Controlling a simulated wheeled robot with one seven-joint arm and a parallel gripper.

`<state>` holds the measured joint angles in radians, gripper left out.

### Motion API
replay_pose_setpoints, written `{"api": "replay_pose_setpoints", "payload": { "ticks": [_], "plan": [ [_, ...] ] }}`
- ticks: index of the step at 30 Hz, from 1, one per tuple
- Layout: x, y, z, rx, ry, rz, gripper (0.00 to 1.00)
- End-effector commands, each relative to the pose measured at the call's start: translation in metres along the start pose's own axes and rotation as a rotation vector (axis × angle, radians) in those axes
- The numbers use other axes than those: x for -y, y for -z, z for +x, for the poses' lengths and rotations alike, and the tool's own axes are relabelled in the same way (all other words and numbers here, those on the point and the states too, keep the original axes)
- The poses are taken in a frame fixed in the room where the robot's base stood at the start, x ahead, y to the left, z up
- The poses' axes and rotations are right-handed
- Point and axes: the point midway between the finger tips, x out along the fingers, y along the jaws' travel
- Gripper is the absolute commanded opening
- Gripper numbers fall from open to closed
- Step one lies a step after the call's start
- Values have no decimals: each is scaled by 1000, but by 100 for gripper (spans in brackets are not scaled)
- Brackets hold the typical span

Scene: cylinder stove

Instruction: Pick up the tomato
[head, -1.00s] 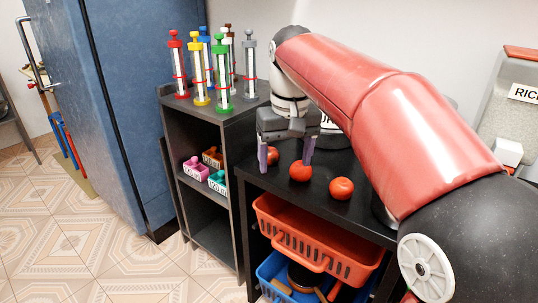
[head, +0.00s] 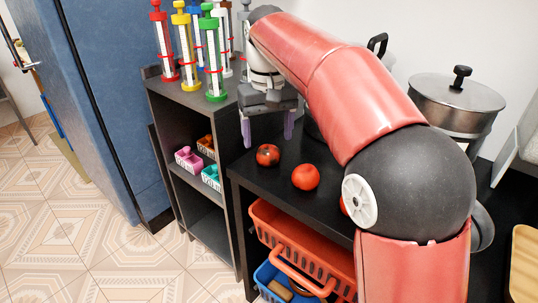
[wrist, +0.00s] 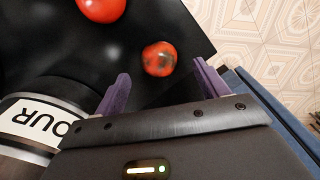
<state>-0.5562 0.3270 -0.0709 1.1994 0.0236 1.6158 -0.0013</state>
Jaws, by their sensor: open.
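A red tomato with dark patches (head: 268,155) sits on the black table top (head: 325,202). A second, plain red tomato (head: 306,177) lies to its right, and a third (head: 343,205) is mostly hidden behind my arm. My gripper (head: 267,128) is open and empty near the patched tomato, its purple fingers pointing down. In the wrist view, the patched tomato (wrist: 159,58) appears ahead of the gap between my fingers (wrist: 161,71), apart from both. The plain tomato (wrist: 101,9) is at the top edge.
A grey shelf (head: 190,110) with several colored syringe-like cylinders stands left of the table. A labelled container (wrist: 25,125) is close beside my left finger in the wrist view. A steel pot (head: 455,103) stands at the right. An orange basket (head: 300,245) is below.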

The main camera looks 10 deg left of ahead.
Motion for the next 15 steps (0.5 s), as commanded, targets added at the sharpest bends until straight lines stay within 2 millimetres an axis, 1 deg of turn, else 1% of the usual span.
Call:
{"api": "replay_pose_setpoints", "payload": {
  "ticks": [1,6,9,15],
  "plan": [
    [0,-1,8,2,0,0,73],
    [-1,-3,35,3,0,-1,73],
    [-1,-2,45,2,0,-1,73],
    [-1,-2,48,-1,0,0,73]
  ]
}}
